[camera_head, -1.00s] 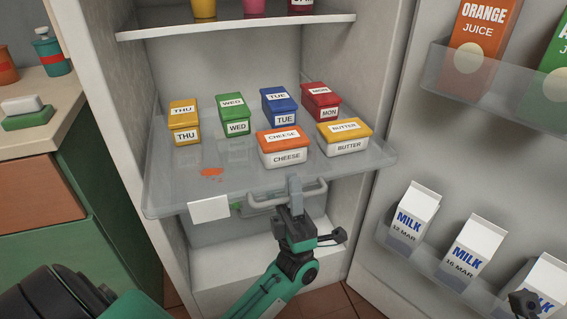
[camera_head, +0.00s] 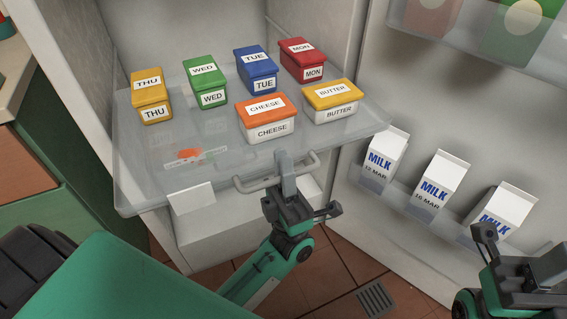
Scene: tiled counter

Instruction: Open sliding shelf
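The sliding shelf (camera_head: 232,168) is a clear tray in the fridge, pulled out so that its front part stands out past the fridge opening. Its grey bar handle (camera_head: 255,184) is on the front edge. My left gripper (camera_head: 285,168) is at the handle, its fingers closed around the bar. On the shelf stand yellow THU (camera_head: 151,97), green WED (camera_head: 207,83), blue TUE (camera_head: 257,71) and red MON (camera_head: 303,61) boxes, with orange CHEESE (camera_head: 266,117) and yellow BUTTER (camera_head: 332,101) boxes in front. My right gripper (camera_head: 545,268) is empty at the lower right; its finger gap is unclear.
The fridge door at right holds milk cartons (camera_head: 438,186) in a clear bin, close to my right gripper. A green cabinet (camera_head: 75,165) stands at left.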

